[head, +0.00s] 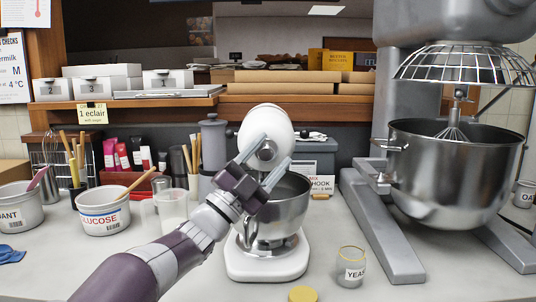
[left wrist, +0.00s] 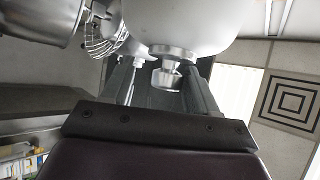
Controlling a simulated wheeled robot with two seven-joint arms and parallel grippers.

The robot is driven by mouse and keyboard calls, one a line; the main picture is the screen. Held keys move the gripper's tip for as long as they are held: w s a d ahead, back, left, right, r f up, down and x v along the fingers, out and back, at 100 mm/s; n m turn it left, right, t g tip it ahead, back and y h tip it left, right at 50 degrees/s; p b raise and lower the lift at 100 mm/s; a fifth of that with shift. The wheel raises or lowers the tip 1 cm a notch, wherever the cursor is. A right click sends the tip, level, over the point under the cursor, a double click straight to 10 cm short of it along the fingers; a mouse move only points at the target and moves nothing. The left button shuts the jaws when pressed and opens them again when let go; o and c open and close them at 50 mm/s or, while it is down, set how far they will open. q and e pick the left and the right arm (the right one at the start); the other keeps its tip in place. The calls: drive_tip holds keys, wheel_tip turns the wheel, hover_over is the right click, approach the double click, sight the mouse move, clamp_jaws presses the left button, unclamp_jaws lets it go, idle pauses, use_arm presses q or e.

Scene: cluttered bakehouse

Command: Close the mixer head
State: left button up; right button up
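The white stand mixer stands on the counter in the head view, its head (head: 268,121) tilted up above the steel bowl (head: 288,205) and white base (head: 266,262). My left gripper (head: 264,163) is in front of the raised head, with its two fingers apart and nothing held between them. In the left wrist view, the underside of the head (left wrist: 190,22) and its metal hub (left wrist: 167,76) show just beyond the open fingers (left wrist: 164,88). I cannot tell whether the fingers touch the head. My arm hides part of the bowl and stand. My right gripper is not in view.
A large grey mixer with a steel bowl (head: 447,180) and wire guard (head: 465,66) stands at right. A glass labelled yeast (head: 351,270) and a yellow lid (head: 303,294) are near the front. Tubs, including the glucose tub (head: 103,213), stand at left.

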use_arm(q)
drive_tip(key=shift+w+a, duration=0.15)
drive_tip(key=shift+a, duration=0.05)
drive_tip(key=b+v, duration=0.1)
drive_tip(key=v, duration=1.1)
drive_tip(key=shift+s+a+f, duration=0.2)
drive_tip(key=shift+a+f, duration=0.05)
